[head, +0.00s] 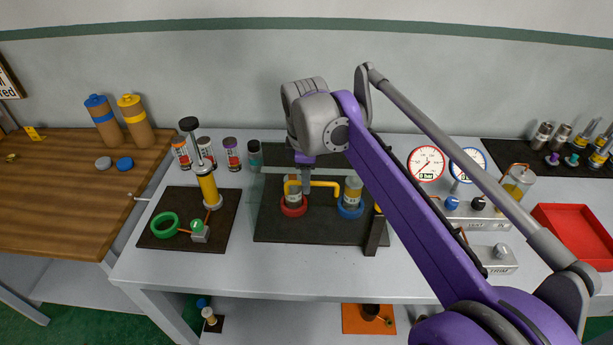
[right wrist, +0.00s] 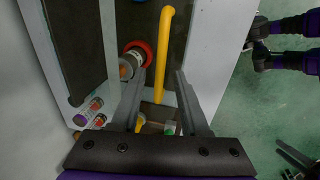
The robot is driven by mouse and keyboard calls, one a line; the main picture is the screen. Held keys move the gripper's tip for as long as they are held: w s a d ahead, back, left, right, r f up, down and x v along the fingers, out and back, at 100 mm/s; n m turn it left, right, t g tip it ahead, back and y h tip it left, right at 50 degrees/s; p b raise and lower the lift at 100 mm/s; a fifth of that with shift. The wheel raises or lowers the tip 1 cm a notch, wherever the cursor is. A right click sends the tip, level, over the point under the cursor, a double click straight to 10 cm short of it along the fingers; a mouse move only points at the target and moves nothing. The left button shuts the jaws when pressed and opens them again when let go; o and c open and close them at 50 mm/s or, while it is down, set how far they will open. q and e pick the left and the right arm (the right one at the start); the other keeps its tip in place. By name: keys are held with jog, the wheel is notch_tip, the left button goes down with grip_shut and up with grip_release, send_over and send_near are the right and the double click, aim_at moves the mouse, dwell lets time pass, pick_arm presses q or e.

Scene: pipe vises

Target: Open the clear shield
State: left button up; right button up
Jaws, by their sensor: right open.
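A yellow handle bar (head: 325,184) crosses in front of the two vises and seems to belong to the clear shield, whose see-through panel is hard to make out. Behind it stand a vise with a red ring (head: 293,207) and one with a blue ring (head: 350,209), each holding a cylinder. My right gripper (head: 306,182) points down at the handle's left part. In the right wrist view the open fingers (right wrist: 162,82) lie on either side of the yellow bar (right wrist: 166,50), with gaps showing. Whether they touch it is unclear. My left gripper is not in view.
The vises stand on a dark mat (head: 270,228) with a dark post (head: 376,234) at its right front. A hand pump (head: 207,187) stands on a mat to the left. Several jars stand behind. Gauges (head: 426,163) and a red tray (head: 572,236) are to the right.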

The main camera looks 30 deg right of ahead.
grip_shut()
dwell(1.4)
